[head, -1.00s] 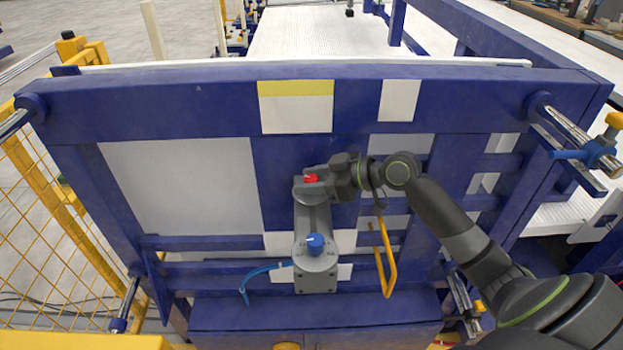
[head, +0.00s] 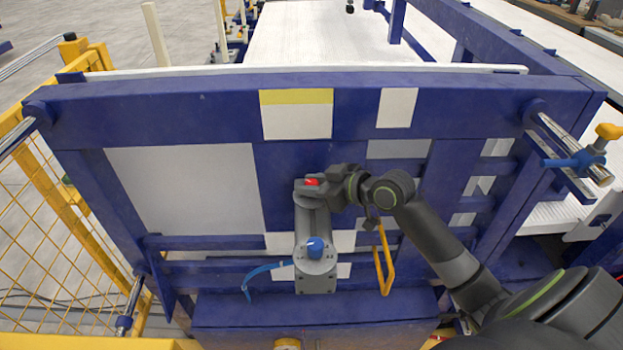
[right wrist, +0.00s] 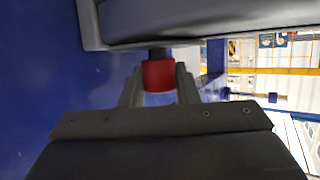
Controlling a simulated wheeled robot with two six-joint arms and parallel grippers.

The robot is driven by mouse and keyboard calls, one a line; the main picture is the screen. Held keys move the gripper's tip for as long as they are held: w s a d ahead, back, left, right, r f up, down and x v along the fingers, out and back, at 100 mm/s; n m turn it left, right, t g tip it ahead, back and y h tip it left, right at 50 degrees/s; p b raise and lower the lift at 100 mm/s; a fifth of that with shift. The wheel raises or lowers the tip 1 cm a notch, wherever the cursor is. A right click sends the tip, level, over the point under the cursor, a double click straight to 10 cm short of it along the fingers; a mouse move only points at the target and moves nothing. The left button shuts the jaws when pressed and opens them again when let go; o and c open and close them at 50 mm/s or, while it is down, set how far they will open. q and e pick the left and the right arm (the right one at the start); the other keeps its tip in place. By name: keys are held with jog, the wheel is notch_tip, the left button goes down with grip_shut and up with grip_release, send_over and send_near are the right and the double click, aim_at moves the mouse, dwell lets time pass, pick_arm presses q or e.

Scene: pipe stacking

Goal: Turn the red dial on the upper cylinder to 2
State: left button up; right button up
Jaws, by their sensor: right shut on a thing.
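The red dial (head: 312,182) sits on the top end of the upper grey cylinder (head: 308,222) on the blue frame. My right gripper (head: 316,188) comes in from the right and is shut on the red dial. In the right wrist view the red dial (right wrist: 158,75) shows between the two fingers of my right gripper (right wrist: 160,88). The number the dial points to is too small to read. A blue dial (head: 316,246) sits lower, on the grey housing (head: 316,279). My left gripper is not in view.
The blue frame (head: 180,110) fills the middle. A yellow handle (head: 383,262) hangs right of the cylinder, close below my right arm. A blue hose (head: 262,272) runs left of the housing. Yellow mesh fencing (head: 60,240) stands at the left.

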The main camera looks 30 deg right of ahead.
jog(key=o, duration=1)
jog(key=shift+s, duration=0.1)
jog(key=shift+p+v, duration=1.8)
jog(key=shift+v, duration=6.85)
jog(key=shift+d, duration=0.15)
